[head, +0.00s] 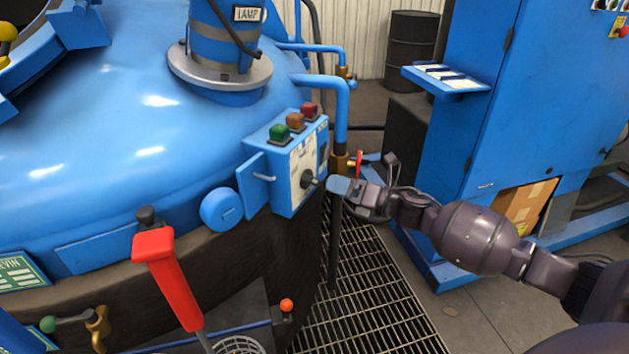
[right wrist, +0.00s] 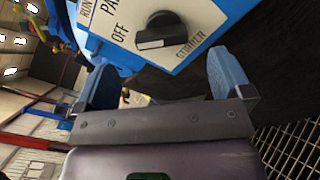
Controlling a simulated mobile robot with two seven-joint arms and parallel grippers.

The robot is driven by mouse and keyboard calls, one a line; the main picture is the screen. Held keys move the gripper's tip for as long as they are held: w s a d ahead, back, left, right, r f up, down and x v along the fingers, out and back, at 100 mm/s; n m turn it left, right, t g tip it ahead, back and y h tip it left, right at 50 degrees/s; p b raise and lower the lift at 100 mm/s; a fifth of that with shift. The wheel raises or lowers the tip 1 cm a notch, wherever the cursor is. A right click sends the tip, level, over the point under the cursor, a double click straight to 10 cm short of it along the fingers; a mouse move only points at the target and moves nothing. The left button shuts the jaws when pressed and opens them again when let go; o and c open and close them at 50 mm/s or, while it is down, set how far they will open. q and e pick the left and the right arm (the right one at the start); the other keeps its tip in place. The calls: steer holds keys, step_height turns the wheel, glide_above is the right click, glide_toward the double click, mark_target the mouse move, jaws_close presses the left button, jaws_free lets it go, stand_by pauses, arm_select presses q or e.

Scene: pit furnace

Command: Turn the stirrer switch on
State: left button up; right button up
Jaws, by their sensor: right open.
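The stirrer switch is a black rotary knob (head: 307,179) on the pale front plate of a blue control box (head: 252,185). In the right wrist view the knob (right wrist: 163,32) sits above a "STIRRER" label, with "OFF" and "RUN" printed to its left. A white line on the knob lies toward the OFF side. My right gripper (head: 338,186) is just right of the knob, apart from it. In the right wrist view its two blue fingertips (right wrist: 165,78) are spread, with the knob ahead between them and nothing held. My left gripper is not in view.
Green, orange and red buttons (head: 295,121) top the box. A red-handled lever (head: 168,280) stands at front left. A blue pipe (head: 342,110) with a red-handled valve (head: 359,163) runs behind my gripper.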

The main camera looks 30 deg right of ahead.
mark_target(317, 180)
steer(key=x, duration=0.7)
steer(key=shift+w+b, duration=0.1)
steer(key=shift+b, duration=0.3)
steer(key=c, duration=0.9)
